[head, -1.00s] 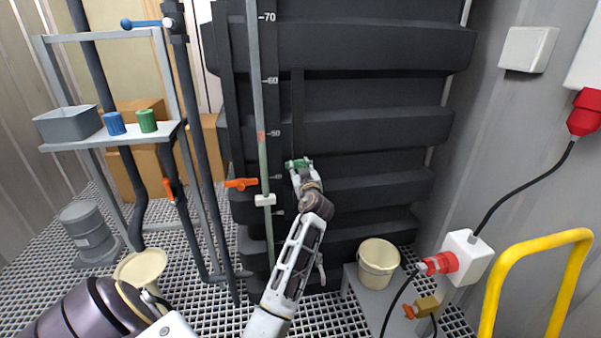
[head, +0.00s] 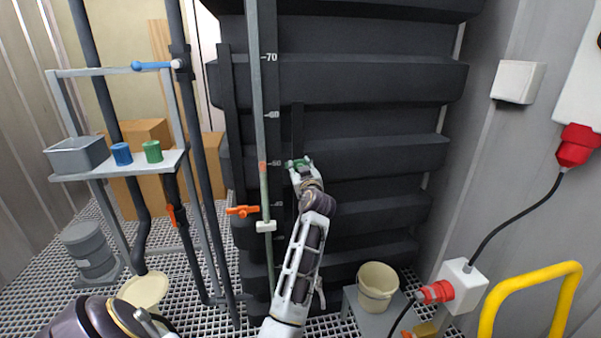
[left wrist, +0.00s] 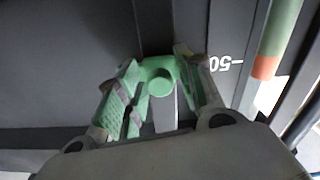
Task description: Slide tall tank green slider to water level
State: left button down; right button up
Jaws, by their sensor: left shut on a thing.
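The tall dark tank (head: 370,85) carries a numbered scale (head: 271,90) on its front. Left of the scale stands a sight tube (head: 259,110), pale above and green below, with an orange-red band (head: 262,168) where they meet, near the 50 mark. The green slider (head: 290,164) is on a dark vertical strip right of the scale, at about the height of the 50 mark and the band. My left gripper (head: 302,168) is shut on it. The left wrist view shows the slider (left wrist: 160,80) between both fingers, with the band (left wrist: 264,68) alongside. My right gripper is out of view.
An orange valve handle (head: 243,210) and a white clip (head: 266,226) sit low by the tube. A shelf rack (head: 120,165) stands left. A cream bucket (head: 377,285), red plugs (head: 435,291) with cables, and a yellow rail (head: 535,275) are at right.

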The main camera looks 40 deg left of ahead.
aim_at(298, 135)
pick_arm(q)
jog(key=shift+r, duration=0.3)
jog(key=c, duration=1.2)
grip_release()
jog(key=shift+f, duration=0.1)
jog(key=shift+c, duration=0.2)
jog(key=shift+r, duration=5)
